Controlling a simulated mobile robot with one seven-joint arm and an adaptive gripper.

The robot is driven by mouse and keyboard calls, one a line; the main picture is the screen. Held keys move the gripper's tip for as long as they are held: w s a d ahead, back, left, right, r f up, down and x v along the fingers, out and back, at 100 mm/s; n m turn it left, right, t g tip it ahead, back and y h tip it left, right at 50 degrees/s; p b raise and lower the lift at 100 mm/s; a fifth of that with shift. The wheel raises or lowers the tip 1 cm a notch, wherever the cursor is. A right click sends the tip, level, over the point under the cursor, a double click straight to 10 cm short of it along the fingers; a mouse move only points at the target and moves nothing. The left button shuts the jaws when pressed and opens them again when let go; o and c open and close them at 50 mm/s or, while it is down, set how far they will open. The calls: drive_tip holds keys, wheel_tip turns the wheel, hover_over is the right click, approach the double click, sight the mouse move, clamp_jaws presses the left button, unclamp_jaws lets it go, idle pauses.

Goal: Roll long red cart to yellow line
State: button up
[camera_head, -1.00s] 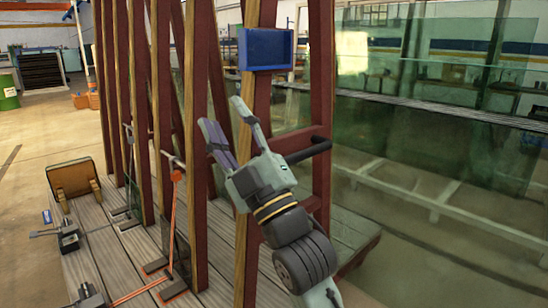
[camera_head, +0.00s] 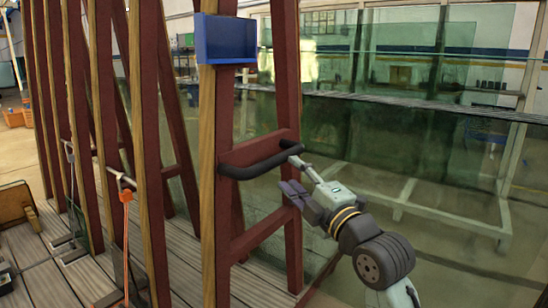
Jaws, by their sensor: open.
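The long red cart has tall dark-red A-frame posts (camera_head: 147,150) standing on a grey plank deck (camera_head: 40,255). A black handle bar (camera_head: 262,162) runs across its near end frame, under a blue box (camera_head: 226,40). My gripper (camera_head: 290,172) is open at the right end of this handle. One finger is by the handle's end and the other is lower, beside the red post. I cannot tell whether a finger touches the handle. The yellow line is not clearly visible.
Large green glass panes on a pale frame (camera_head: 420,205) fill the right side. An orange strap tool (camera_head: 126,200) and a wooden block (camera_head: 17,215) are on the deck. Orange bins (camera_head: 15,117) stand on the floor at the far left.

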sight(281, 163)
drive_tip(key=p+x, duration=0.2)
drive_tip(key=x, duration=0.5)
drive_tip(key=shift+w+a, duration=0.15)
drive_tip(key=shift+w, duration=0.05)
drive_tip(key=shift+c, duration=0.2)
clamp_jaws()
idle(0.6)
